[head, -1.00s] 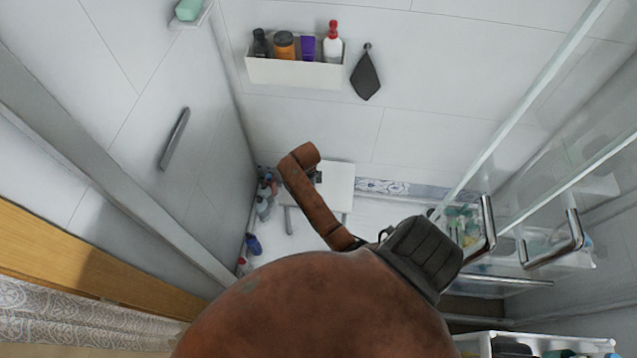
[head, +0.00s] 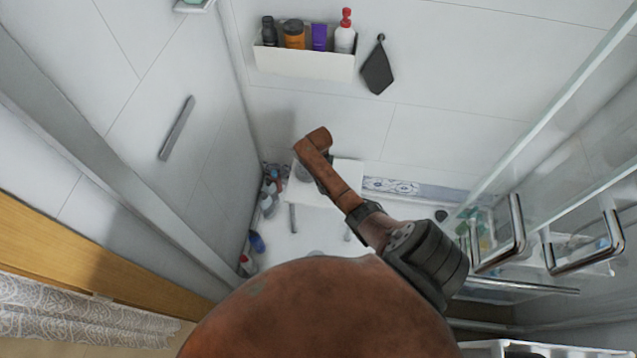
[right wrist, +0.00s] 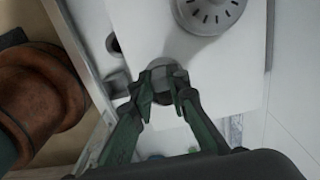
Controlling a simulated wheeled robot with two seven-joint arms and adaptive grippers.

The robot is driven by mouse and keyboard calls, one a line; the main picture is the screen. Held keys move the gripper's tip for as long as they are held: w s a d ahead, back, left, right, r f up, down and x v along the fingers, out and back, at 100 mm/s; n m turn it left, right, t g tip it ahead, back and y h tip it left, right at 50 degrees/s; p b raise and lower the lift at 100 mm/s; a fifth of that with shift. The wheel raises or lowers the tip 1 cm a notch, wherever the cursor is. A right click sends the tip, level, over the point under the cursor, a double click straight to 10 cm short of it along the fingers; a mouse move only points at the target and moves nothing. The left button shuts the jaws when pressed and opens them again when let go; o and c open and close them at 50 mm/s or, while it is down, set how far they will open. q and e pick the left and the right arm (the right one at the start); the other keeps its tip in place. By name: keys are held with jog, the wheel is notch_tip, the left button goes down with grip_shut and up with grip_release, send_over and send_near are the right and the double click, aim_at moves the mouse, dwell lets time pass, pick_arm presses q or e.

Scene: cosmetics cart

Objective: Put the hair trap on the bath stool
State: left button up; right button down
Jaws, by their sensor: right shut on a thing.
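The white bath stool (head: 347,174) stands by the back wall in the head view. Its white top (right wrist: 225,85) fills much of the right wrist view. My right gripper (right wrist: 163,84) is over the stool's top, its green fingers shut on a small dark grey round piece (right wrist: 162,73), which looks like the hair trap. The fingers partly cover it, and I cannot tell whether it touches the stool. A grey slotted disc (right wrist: 211,10) is on the stool top beyond the fingertips, cut by the picture's edge. In the head view my right arm hides the gripper. My left gripper is out of view.
Several bottles (head: 267,203) stand on the floor left of the stool. A wall shelf (head: 305,63) with toiletries and a dark hanging cloth (head: 378,70) are above. Glass panels with metal handles (head: 515,235) bound the right side.

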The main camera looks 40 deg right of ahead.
jog(key=shift+w+d+f, duration=0.25)
jog(key=shift+d+f, duration=0.05)
jog(key=shift+f, duration=0.15)
jog(key=shift+f+b, duration=0.7)
jog(key=shift+f, duration=0.7)
jog(key=shift+f, duration=0.2)
jog(key=c, duration=1.8)
grip_release()
jog(key=shift+c, duration=0.2)
jog(key=shift+r, duration=0.1)
notch_tip(320, 180, up, 12)
jog(key=p, duration=0.3)
jog(key=shift+r+p, duration=0.1)
jog(key=shift+p, duration=0.2)
jog(key=shift+a, duration=0.1)
